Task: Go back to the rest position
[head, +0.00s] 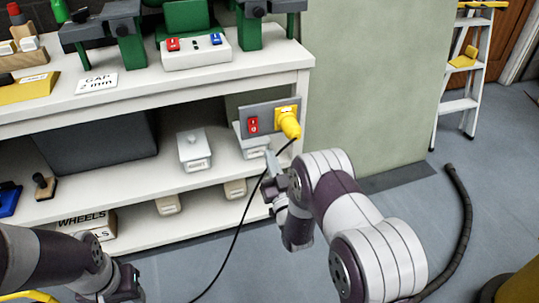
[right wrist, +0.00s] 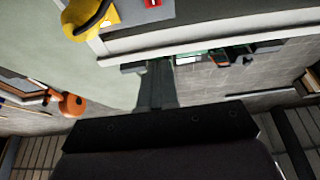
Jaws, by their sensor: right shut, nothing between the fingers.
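My right gripper (head: 272,163) is shut and empty, in front of the shelf's right end and just below a grey panel (head: 257,122). The panel has a red switch (head: 253,125) and a yellow plug (head: 290,124) seated in a yellow socket. In the right wrist view the closed fingers (right wrist: 156,88) show with nothing between them, and the yellow plug (right wrist: 88,16) is at the upper left. My left arm comes in at the lower left; its fingers are outside the picture.
A black cable hangs from the plug to the floor. The white workbench (head: 290,62) and its lower shelf hold several boxes and tools. A stepladder (head: 462,75) stands at the back right. A dark hose (head: 465,215) lies on the grey floor, right of my right arm.

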